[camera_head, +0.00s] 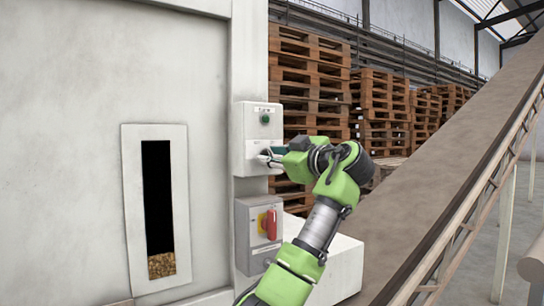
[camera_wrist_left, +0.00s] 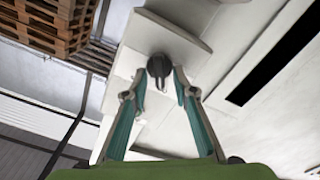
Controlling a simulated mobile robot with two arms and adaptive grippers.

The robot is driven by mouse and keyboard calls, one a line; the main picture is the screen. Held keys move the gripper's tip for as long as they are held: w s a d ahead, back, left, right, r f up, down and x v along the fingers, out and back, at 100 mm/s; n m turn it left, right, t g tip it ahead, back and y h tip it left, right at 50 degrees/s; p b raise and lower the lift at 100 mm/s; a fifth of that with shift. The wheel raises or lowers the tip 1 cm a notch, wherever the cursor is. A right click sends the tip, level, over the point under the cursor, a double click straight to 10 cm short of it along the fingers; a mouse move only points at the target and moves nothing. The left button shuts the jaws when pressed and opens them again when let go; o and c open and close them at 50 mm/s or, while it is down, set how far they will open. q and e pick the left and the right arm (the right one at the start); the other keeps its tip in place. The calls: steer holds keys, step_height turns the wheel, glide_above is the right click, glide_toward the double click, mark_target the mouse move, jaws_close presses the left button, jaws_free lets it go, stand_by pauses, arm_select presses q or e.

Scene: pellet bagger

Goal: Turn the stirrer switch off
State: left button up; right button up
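A pale control box (camera_head: 240,125) is mounted on the machine's edge, with a green button (camera_head: 265,118) near its top and a label too small to read. My left gripper (camera_head: 264,157) is at the lower part of this box and hides what is there in the head view. In the left wrist view a black rotary knob (camera_wrist_left: 160,67) sits on the box face, its pointer toward the picture's bottom. The left gripper's two fingers (camera_wrist_left: 160,78) are apart, one on either side of the knob, with gaps visible. I cannot tell whether the tips touch the box. My right gripper is not in view.
Below is a grey box (camera_head: 246,240) with a red handle (camera_head: 271,224) on a yellow plate. The machine wall has a narrow dark window (camera_head: 158,200) with pellets at its bottom. Pallet stacks (camera_head: 310,85) stand behind; a sloping conveyor (camera_head: 450,190) runs along the right.

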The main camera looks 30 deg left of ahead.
arm_select(q)
steer(key=v, duration=1.1)
steer(key=shift+s+d, duration=0.15)
steer(key=shift+d, duration=0.2)
steer(key=shift+f, duration=0.1)
